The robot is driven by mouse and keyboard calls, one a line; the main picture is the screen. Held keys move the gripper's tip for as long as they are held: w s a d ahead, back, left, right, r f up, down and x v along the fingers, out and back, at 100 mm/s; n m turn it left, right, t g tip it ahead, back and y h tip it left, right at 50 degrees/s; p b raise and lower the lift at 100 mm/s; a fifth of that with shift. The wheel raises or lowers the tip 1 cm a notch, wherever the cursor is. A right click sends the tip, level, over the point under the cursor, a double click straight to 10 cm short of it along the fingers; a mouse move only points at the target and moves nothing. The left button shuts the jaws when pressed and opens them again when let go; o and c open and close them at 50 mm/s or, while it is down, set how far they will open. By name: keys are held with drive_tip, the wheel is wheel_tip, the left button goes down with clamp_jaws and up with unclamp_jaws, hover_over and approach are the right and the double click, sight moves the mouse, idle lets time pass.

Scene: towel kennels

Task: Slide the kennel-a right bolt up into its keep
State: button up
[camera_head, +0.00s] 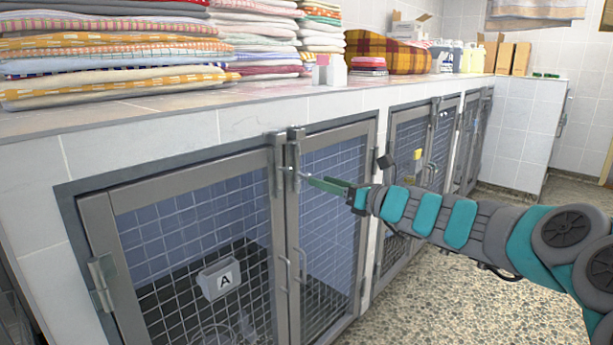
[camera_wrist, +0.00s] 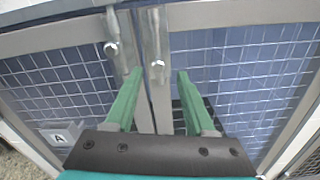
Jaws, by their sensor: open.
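Kennel A has two grey-framed mesh doors, the left door (camera_head: 190,190) and the right door (camera_head: 333,160), meeting at a middle seam. The right bolt (camera_head: 293,150) is a slim metal bolt at the top of the right door's inner stile. In the wrist view the right bolt's knob (camera_wrist: 158,65) shows between my fingers, lower than the left bolt's knob (camera_wrist: 112,48). My gripper (camera_head: 312,181) is open in front of the right bolt; its green fingers (camera_wrist: 159,74) stand either side of the knob. I cannot tell whether they touch it.
A label plate marked A (camera_head: 219,279) hangs on the left door. Door handles (camera_head: 300,265) stick out lower at the seam. The tiled counter (camera_head: 280,108) overhangs above, stacked with folded towels (camera_head: 110,55). More kennels (camera_head: 412,165) continue right. The pebbled floor (camera_head: 440,300) is clear.

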sight(305, 176)
drive_tip(key=x, duration=0.7)
drive_tip(key=shift+s, duration=0.1)
clamp_jaws()
idle(0.3)
idle(1.0)
